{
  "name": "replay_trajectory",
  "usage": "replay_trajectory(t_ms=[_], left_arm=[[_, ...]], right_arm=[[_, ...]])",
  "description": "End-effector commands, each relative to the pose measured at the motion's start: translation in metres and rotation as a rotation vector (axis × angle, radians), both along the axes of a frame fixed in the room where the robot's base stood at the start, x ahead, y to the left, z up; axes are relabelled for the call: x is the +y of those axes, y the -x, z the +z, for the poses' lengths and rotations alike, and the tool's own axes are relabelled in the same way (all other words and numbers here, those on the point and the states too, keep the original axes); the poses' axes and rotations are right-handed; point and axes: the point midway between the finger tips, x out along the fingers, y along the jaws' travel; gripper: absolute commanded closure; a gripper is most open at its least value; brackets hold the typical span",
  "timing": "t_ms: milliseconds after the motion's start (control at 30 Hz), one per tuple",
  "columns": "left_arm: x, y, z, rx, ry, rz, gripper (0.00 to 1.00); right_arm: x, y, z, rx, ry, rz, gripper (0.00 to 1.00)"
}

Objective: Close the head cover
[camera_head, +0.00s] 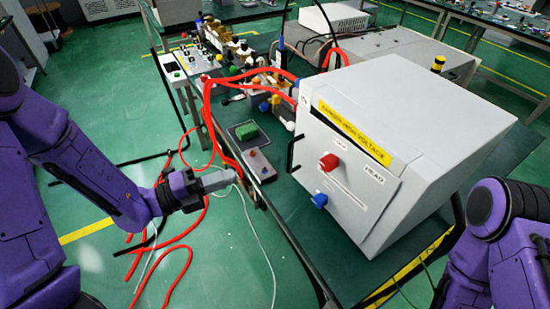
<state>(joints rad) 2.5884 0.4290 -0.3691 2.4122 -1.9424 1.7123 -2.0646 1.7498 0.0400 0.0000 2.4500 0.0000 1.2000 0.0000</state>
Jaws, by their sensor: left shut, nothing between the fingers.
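A large white box (420,100) with a yellow high-voltage label stands on the table. Its front panel, marked HEAD, is the head cover (335,195). It carries a red knob, a blue knob and a black handle (292,153) at its left edge. A dark gap shows along the cover's top near the label; I cannot tell how far the cover stands open. My left gripper (232,178) is shut and empty, left of the handle and apart from it, near the table's left edge. My right arm shows at the lower right, but its gripper is out of view.
Red cables (206,112) loop from the table to the green floor beside my left gripper. Equipment (215,50) crowds the table behind. Some bare tabletop (300,225) shows before the box.

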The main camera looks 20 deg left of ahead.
Motion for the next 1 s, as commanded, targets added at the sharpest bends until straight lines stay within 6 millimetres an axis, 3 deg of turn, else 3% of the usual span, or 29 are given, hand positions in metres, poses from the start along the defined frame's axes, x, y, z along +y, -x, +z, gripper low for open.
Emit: replay_trajectory(t_ms=[500,700,1000], left_arm=[[-0.083,-0.067,0.003,0.006,-0.001,-0.003,1.00],[-0.096,-0.079,0.000,0.006,0.001,-0.001,1.00],[-0.097,-0.081,-0.001,0.006,0.001,0.000,1.00]], right_arm=[[0.000,0.000,0.040,0.000,0.000,0.000,1.00],[0.000,0.000,0.045,0.000,0.000,0.000,1.00],[0.000,0.000,0.045,0.000,0.000,0.000,1.00]])
